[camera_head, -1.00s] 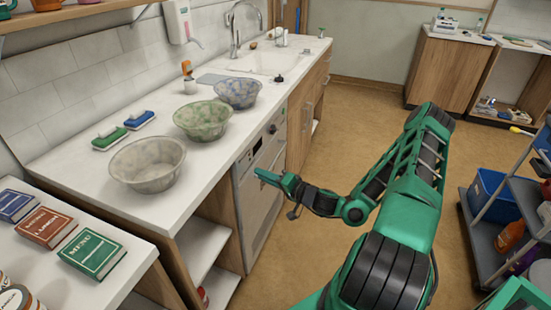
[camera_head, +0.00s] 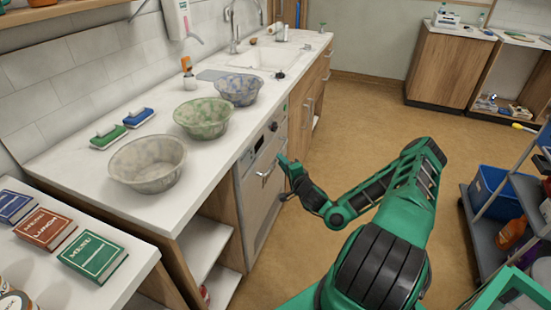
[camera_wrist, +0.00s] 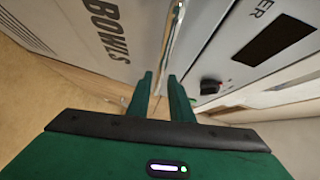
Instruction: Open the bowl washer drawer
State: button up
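The bowl washer (camera_head: 259,205) is set under the counter, with a pale front, a bar handle (camera_head: 266,176) near its top and a dark-windowed control strip (camera_head: 259,144). Its drawer front looks closed. In the wrist view, the drawer front (camera_wrist: 75,30) carries the word BOWLS, and the shiny handle (camera_wrist: 176,28) runs down toward the gap between my fingers. My gripper (camera_head: 282,160) is just right of the handle. In the wrist view my gripper's fingers (camera_wrist: 161,80) are apart; I cannot tell whether they touch the handle.
Three bowls (camera_head: 203,118) stand on the counter (camera_head: 90,158) above the washer. Open shelves (camera_head: 205,245) are left of it. A cart (camera_head: 485,230) with a blue bin (camera_head: 490,188) stands at the right. The floor (camera_head: 365,125) between washer and cart is otherwise clear.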

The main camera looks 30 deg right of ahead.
jog(key=shift+w+d+f, duration=0.1)
jog(key=shift+w+d, duration=0.05)
jog(key=shift+w, duration=0.75)
jog(key=shift+w+d+f, duration=0.1)
jog(key=shift+w+f, duration=0.05)
jog(key=shift+w, duration=0.7)
jog(key=shift+w+d+f, duration=0.1)
jog(key=shift+w+d, duration=0.05)
jog(key=shift+w, duration=0.75)
jog(key=shift+c, duration=0.4)
grip_shut()
